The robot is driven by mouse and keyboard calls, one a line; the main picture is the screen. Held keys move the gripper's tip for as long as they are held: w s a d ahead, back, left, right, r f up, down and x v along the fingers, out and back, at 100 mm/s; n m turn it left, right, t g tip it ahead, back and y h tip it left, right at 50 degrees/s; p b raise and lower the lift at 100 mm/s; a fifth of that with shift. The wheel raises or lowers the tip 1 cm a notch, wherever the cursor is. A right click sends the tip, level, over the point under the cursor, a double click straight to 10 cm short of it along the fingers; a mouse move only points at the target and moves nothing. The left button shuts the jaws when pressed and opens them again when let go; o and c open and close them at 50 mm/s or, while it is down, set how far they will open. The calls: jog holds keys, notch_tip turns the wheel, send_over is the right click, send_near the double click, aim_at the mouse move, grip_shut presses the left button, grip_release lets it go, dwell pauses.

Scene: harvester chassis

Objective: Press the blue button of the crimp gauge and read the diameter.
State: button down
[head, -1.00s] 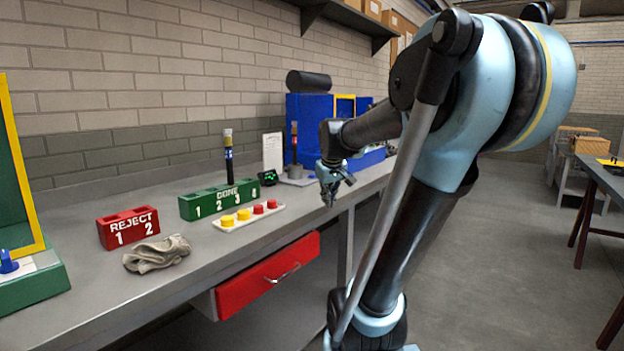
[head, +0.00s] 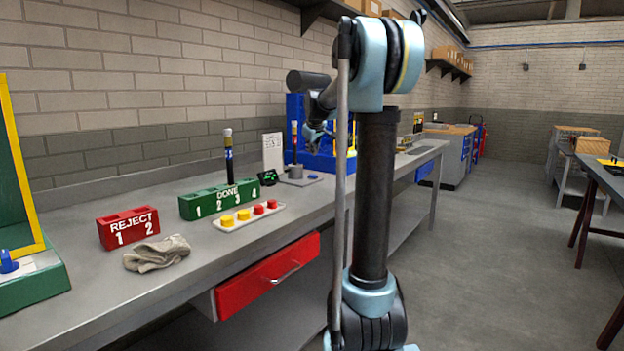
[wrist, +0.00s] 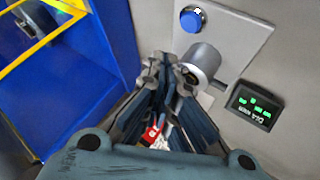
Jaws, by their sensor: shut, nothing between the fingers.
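The crimp gauge (head: 295,180) stands on the bench with an upright dark hose (head: 295,148) in it. In the wrist view, its grey round body (wrist: 204,62) is just right of my fingertips. The blue button (wrist: 193,20) is on the pale base plate above that body. It is a small blue spot (head: 314,176) in the head view. The gauge display (wrist: 251,107) is lit green; its digits are too small to read. My gripper (wrist: 166,72) is shut and empty, apart from the button. In the head view, my gripper (head: 318,134) is above and beside the gauge.
A blue machine with a yellow frame (wrist: 75,70) is close on the left of the wrist view. The green DONE rack (head: 205,203), red REJECT rack (head: 128,228), a button strip (head: 240,218) and a cloth (head: 157,253) lie along the bench (head: 120,305).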

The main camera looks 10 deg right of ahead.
send_over(311, 175)
jog(key=shift+w+r+n+t, duration=0.3)
jog(key=shift+w+r, duration=0.1)
jog(key=shift+r, duration=0.05)
jog(key=shift+f, duration=0.1)
jog(key=shift+f, duration=4.35)
jog(key=shift+f, duration=0.75)
jog(key=shift+r, duration=0.85)
jog(key=shift+r, duration=0.15)
jog(key=shift+r, duration=2.35)
